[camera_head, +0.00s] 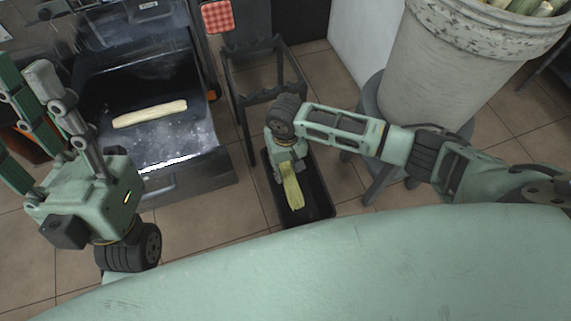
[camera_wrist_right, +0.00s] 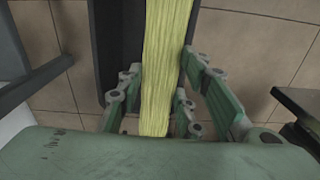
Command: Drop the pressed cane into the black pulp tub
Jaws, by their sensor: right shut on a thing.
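The pressed cane (camera_head: 292,192) is a flat, yellow-green strip. My right gripper (camera_head: 283,172) is shut on one end of it, directly above the black pulp tub (camera_head: 319,200). In the right wrist view, the pressed cane (camera_wrist_right: 168,60) runs up from between my right gripper's fingers (camera_wrist_right: 160,100), with the dark tub (camera_wrist_right: 108,30) behind it. I cannot tell whether the cane's far end touches the tub's floor. My left gripper (camera_head: 30,100) is at the left edge, its fingers apart and empty, away from the tub.
A pale cane piece (camera_head: 150,113) lies on the dark machine tray (camera_head: 185,145) at left. A black metal stand (camera_head: 237,100) rises behind the tub. A white bucket of cane (camera_head: 430,70) stands on a grey stool (camera_head: 372,100) at right. Tiled floor surrounds the tub.

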